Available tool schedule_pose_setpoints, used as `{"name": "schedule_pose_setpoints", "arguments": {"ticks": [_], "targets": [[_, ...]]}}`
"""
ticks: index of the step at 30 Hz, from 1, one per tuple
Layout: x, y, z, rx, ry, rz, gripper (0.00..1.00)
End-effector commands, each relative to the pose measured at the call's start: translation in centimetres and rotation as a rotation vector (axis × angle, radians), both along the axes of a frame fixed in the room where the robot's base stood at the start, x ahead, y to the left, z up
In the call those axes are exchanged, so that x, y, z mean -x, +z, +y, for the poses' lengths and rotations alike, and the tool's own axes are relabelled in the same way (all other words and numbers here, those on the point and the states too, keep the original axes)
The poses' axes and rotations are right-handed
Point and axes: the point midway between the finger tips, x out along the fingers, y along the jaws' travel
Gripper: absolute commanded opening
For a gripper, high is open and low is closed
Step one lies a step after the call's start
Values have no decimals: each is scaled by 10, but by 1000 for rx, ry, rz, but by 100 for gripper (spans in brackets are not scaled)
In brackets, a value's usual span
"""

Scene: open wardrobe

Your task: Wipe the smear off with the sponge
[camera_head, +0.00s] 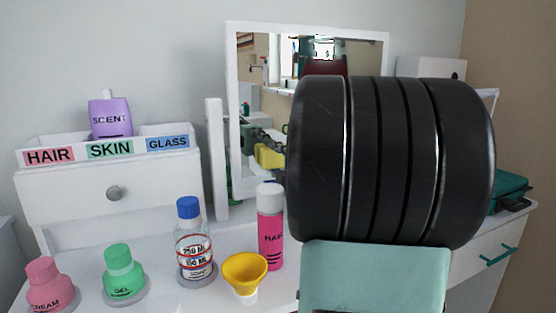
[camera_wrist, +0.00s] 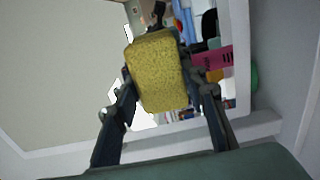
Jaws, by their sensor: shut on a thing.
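My gripper (camera_wrist: 158,85) is shut on a yellow sponge (camera_wrist: 155,65), with one finger on each side of it. In the wrist view the sponge is in front of the mirror, slightly tilted; I cannot tell whether it touches the glass. In the head view the white-framed mirror (camera_head: 234,100) stands at the back, partly hidden by my arm. A yellow patch and dark finger shapes show at its lower left, probably the sponge and gripper in reflection. I cannot make out a smear on the visible glass.
A blue-capped bottle (camera_head: 194,245), yellow funnel (camera_head: 245,272), pink hair bottle (camera_head: 270,235), green gel jar (camera_head: 124,275) and pink cream jar (camera_head: 49,285) stand before the mirror. A labelled white organiser (camera_head: 60,195) with a purple scent bottle (camera_head: 110,118) is at left.

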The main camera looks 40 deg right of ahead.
Motion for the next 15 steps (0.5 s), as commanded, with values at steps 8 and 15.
{"name": "schedule_pose_setpoints", "arguments": {"ticks": [8,15], "targets": [[6,2,-24,3,-6,-3,19],[9,2,-36,2,-5,-3,19]]}}
